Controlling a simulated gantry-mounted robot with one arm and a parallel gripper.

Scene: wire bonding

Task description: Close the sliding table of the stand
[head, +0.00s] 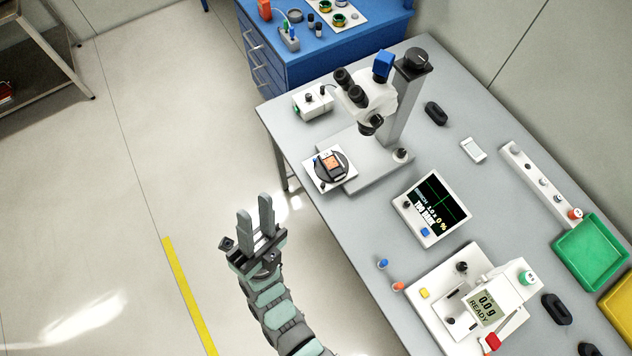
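The stand (378,150) is a grey microscope stand with a flat base and a column on the bench. Its sliding table, a white plate (347,183), sticks out past the left end of the base toward the bench's front edge. A round black holder (343,160) with an orange chip (331,161) sits on the plate. My gripper (255,207) is over the floor, left of and below the plate in the picture, apart from it. Its two grey fingers are spread with a gap between them and hold nothing.
A white and black microscope head (368,97) overhangs the stand. A small white box (312,101) sits behind the plate.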

